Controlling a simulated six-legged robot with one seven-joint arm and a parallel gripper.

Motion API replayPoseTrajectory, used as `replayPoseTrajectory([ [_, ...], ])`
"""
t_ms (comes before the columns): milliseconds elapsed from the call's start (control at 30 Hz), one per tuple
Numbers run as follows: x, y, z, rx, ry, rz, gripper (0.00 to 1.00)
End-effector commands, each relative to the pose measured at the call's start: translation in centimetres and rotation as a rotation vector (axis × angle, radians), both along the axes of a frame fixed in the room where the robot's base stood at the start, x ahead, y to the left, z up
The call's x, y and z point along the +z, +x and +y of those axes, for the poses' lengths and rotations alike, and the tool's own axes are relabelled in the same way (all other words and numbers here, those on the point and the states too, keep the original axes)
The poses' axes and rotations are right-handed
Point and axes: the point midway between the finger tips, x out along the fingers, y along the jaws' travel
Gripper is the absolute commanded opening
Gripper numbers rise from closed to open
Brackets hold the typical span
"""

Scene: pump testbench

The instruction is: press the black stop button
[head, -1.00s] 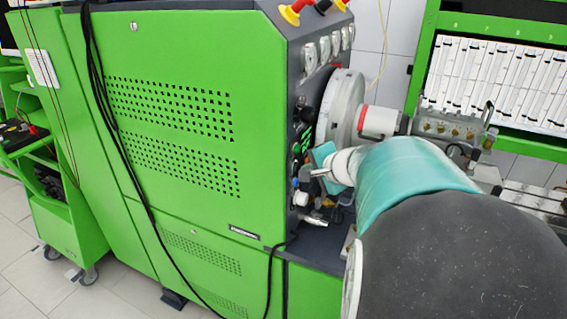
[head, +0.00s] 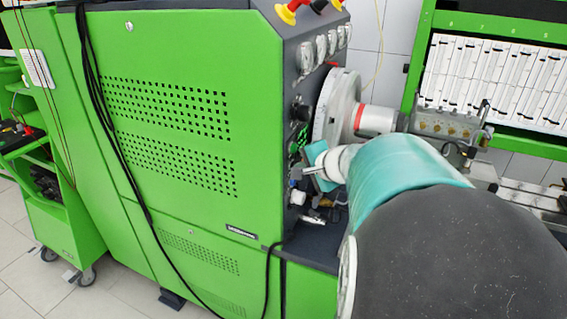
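The dark control panel (head: 297,85) is the narrow right face of the green pump testbench (head: 205,215). A black round control (head: 300,113) sits on it below the gauges. I cannot tell whether this is the stop button; the view is steep and the parts are small. Green-lit controls (head: 299,138) lie just below it. My gripper (head: 312,172) is in front of the lower panel, below those controls, and hides part of it. Its fingers are too small and edge-on to tell whether they are open. I cannot tell whether it touches the panel.
A large grey disc (head: 336,108) and a red-ringed shaft (head: 375,120) stand right of the panel, close above my arm. Gauges (head: 320,45) line the panel's top. Black cables (head: 112,150) hang down the green side. A green cart (head: 60,215) stands at left.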

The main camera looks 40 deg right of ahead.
Motion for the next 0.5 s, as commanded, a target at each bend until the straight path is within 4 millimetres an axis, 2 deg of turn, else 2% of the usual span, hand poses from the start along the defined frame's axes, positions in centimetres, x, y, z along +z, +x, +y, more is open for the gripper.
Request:
replayPoseTrajectory([
  [300,0.0,-0.03,0.04,0.002,0.0,0.0,0.0],
  [500,0.0,-0.86,-0.39,0.001,0.0,0.0,0.0],
])
